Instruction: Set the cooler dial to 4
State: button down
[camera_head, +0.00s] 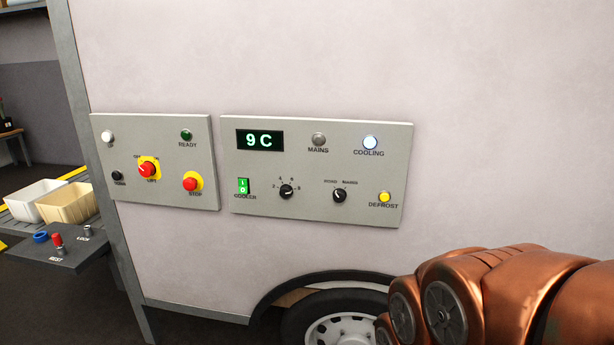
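The cooler dial (287,191) is a small black knob low on the right-hand grey control panel (330,215), with small marks around its top. The marks seem to run from 2 at left to 8 at right; which one the pointer faces is too small to tell. A green COOLER rocker switch (243,187) sits left of the dial. The display (260,140) above reads 9 C. The COOLING lamp (370,142) glows bluish white. My copper-coloured arm fills the lower right, well apart from the panel. My gripper is not in view.
Right of the dial are another black knob (339,195) and a yellow DEFROST button (384,197). The left panel carries a red lift switch (147,169) and a red STOP button (191,183). A wheel (338,325) is below. The wall in front of the panels is unobstructed.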

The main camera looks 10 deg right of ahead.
aim_at(285, 192)
jog(key=u, duration=0.25)
jog(key=k, duration=0.45)
jog(key=u, duration=1.5)
jog(key=i, duration=0.6)
jog(key=z, duration=0.15)
